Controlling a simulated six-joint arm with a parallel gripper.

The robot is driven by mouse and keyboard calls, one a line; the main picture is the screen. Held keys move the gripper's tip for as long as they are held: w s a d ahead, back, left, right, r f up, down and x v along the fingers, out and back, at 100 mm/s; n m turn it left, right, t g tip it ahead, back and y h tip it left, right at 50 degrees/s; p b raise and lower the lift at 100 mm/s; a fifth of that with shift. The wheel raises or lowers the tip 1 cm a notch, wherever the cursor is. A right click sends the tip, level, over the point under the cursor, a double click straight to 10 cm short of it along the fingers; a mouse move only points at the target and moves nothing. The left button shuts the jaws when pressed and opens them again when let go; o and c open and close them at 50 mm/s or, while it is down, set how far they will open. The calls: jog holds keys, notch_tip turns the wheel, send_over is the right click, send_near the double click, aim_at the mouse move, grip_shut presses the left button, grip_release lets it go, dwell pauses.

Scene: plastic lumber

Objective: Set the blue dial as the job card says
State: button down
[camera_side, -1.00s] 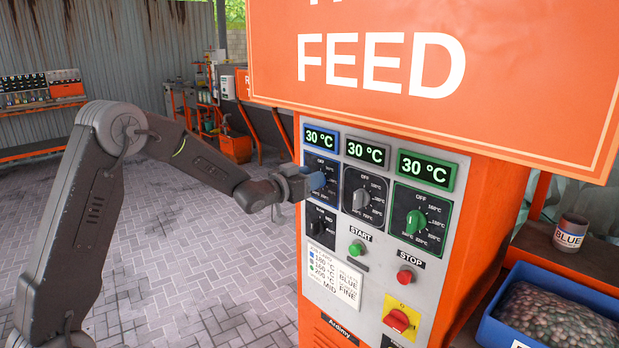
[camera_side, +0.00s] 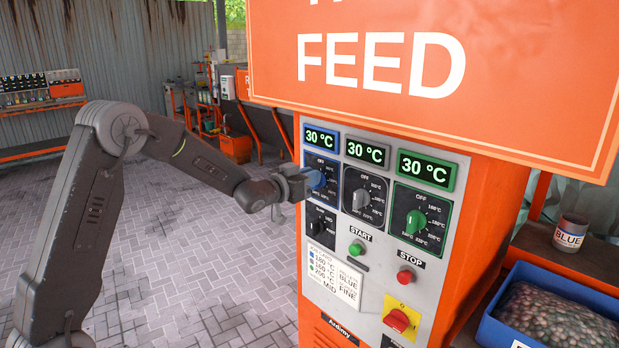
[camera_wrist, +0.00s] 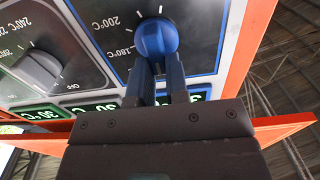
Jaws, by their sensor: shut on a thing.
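The blue dial (camera_side: 317,180) is at the upper left of the control panel, under a blue-framed display (camera_side: 321,138) reading 30 °C. My gripper (camera_side: 307,181) is at the dial from the left, its fingers shut on the knob. In the wrist view, the blue dial (camera_wrist: 157,38) sits between the fingertips (camera_wrist: 159,68), with 180 °C and 200 °C printed to its left. The picture there is upside down, and I cannot tell which mark the dial points to. The job card (camera_side: 333,272), low on the panel, seems to list 180 °C beside a blue dot.
A grey dial (camera_side: 362,198) and a green dial (camera_side: 415,222) stand to the right. A black selector (camera_side: 317,226) is just below the blue dial. Green START (camera_side: 357,248) and red STOP (camera_side: 405,278) buttons are lower. The paved floor left of the machine is clear.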

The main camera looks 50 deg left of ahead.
jog(key=shift+d, duration=0.1)
jog(key=m, duration=0.4)
jog(key=d+m, duration=0.1)
jog(key=m, duration=0.7)
jog(key=shift+d+f, duration=0.25)
jog(key=shift+f, duration=0.15)
jog(key=shift+d+f+m, duration=0.1)
jog(key=shift+f+m, duration=0.05)
jog(key=shift+m, duration=0.75)
jog(key=shift+f+m, duration=0.1)
jog(key=shift+m, duration=0.8)
jog(key=c, duration=1.1)
grip_release()
jog(key=shift+f, duration=0.1)
